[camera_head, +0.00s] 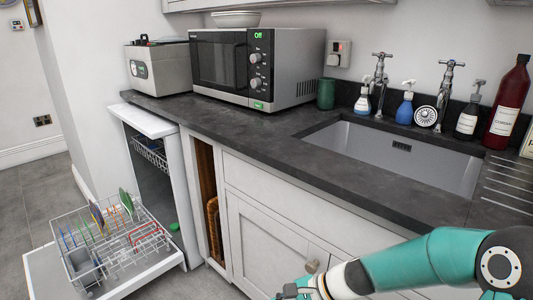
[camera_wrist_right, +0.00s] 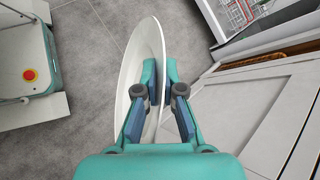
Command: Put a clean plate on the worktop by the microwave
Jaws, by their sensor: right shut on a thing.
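My right gripper (camera_wrist_right: 161,78) is shut on the rim of a white plate (camera_wrist_right: 135,60), held on edge over the floor in the right wrist view. In the head view my right arm comes in at the lower right; its gripper is only partly in frame at the bottom edge, and the plate is out of sight there. My left gripper is not in view.
The dishwasher is open, its lower rack (camera_head: 110,245) pulled out with several items, including a green plate (camera_head: 127,203). A sink (camera_head: 390,155) lies right of the microwave, with bottles and taps behind. A green cup (camera_head: 326,93) stands beside the microwave; white bowls (camera_head: 236,18) sit on it.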

